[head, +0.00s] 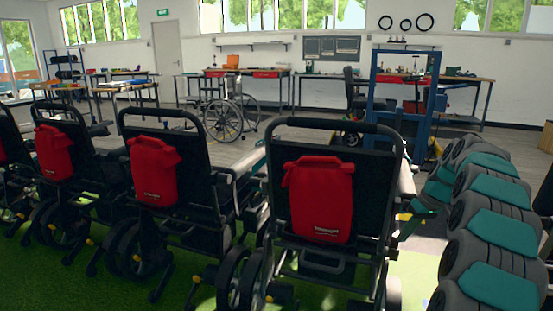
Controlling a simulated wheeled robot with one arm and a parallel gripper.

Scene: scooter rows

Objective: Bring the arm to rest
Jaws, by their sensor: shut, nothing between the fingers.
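My gripper and arm do not show in the head view, so their pose cannot be seen. A row of black mobility scooters or chairs stands with backs toward me, and the nearest one (375,170) is at the centre right. A red bag (318,198) hangs on its backrest. Another red bag (153,170) hangs on the chair to its left, and a third red bag (53,152) hangs further left.
Grey and teal rounded seats (490,245) line the right side. A blue metal frame (433,95) stands behind the nearest chair. A wheelchair (225,118) stands on the open grey floor (185,122) before the benches. Green flooring (120,285) lies in front.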

